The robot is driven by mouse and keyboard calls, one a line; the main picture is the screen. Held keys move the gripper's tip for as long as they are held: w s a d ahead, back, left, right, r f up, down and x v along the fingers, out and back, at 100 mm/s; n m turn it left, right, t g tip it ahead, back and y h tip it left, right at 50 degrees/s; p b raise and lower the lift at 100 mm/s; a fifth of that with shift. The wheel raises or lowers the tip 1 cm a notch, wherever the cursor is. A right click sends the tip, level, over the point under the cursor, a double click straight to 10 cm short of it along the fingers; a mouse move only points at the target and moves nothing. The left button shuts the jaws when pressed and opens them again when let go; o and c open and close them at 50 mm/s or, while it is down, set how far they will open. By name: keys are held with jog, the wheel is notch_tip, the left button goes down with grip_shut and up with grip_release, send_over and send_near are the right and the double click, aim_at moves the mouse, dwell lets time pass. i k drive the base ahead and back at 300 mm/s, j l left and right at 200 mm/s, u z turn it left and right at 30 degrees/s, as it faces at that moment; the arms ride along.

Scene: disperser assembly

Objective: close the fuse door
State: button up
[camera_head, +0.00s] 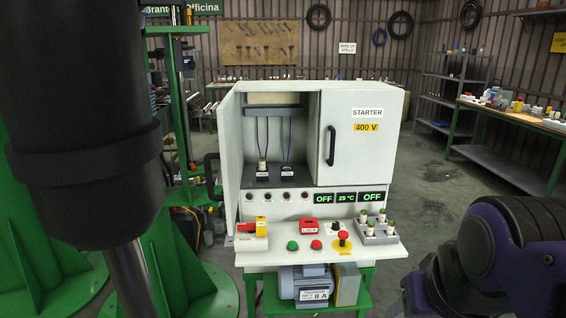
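The white starter cabinet (312,90) stands in the middle of the view. Its left door (230,165) is swung open toward me and seen nearly edge-on, with a black handle (212,178) on its outer side, facing left. Inside the open bay are two small dark blocks (263,177) with cables running up from them. The right door (360,150), labelled STARTER 400 V, is shut and has its own black handle (331,146). Purple and dark links of my arm are at the lower right, apart from the cabinet. My gripper is not visible.
A shelf below the cabinet holds a red LOCK piece (308,226), buttons, a red-and-yellow switch (247,232) and a tray of several fuses (376,236). A large dark cylinder (80,120) with a metal shaft blocks the left foreground. Floor (433,215) at right is clear.

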aim_at(225, 114)
jog(key=j, duration=0.4)
jog(key=k+j, duration=0.15)
jog(key=j, duration=0.3)
jog(key=j+z, duration=0.1)
jog(key=j, duration=0.3)
jog(key=k+j, duration=0.15)
jog(key=j, duration=0.3)
jog(key=k+j, duration=0.1)
jog(key=j, duration=0.3)
jog(key=k+j+z, duration=0.1)
jog(key=j, duration=0.3)
